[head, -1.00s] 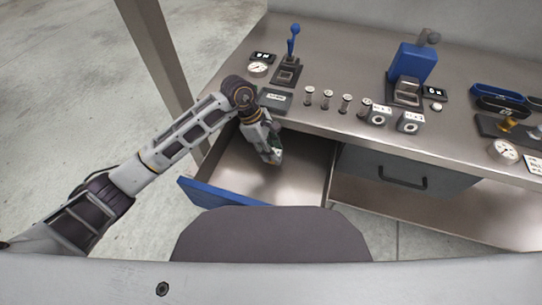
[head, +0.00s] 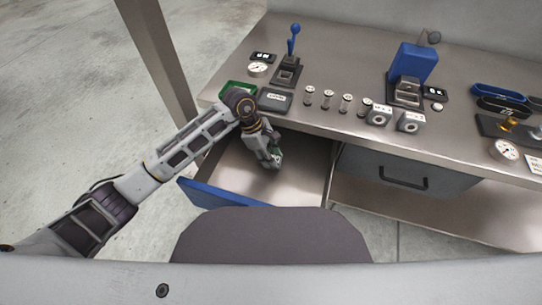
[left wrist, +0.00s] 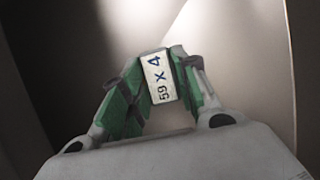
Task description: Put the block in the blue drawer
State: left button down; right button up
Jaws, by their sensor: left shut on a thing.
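The blue drawer (head: 222,195) is pulled out below the left part of the bench, with a blue front and a bare metal inside. My left gripper (head: 273,160) points down within the drawer's outline, near its middle. In the left wrist view it is shut on the block (left wrist: 159,78), whose white face reads "59 x 4" between green finger pads. The block's sides are hidden by the fingers. The gap between block and drawer floor cannot be judged. My right gripper is in no view.
A closed grey drawer (head: 400,178) is to the right. On the bench stand a blue-handled lever (head: 292,45), several small cylinders (head: 328,97), a blue press-like device (head: 412,66) and a green-edged item (head: 238,89) behind my wrist. The drawer floor around the gripper is clear.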

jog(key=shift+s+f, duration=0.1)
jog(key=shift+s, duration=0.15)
pick_arm(q)
jog(key=c, duration=1.5)
grip_release()
jog(key=shift+f, duration=0.1)
jog(key=o, duration=0.4)
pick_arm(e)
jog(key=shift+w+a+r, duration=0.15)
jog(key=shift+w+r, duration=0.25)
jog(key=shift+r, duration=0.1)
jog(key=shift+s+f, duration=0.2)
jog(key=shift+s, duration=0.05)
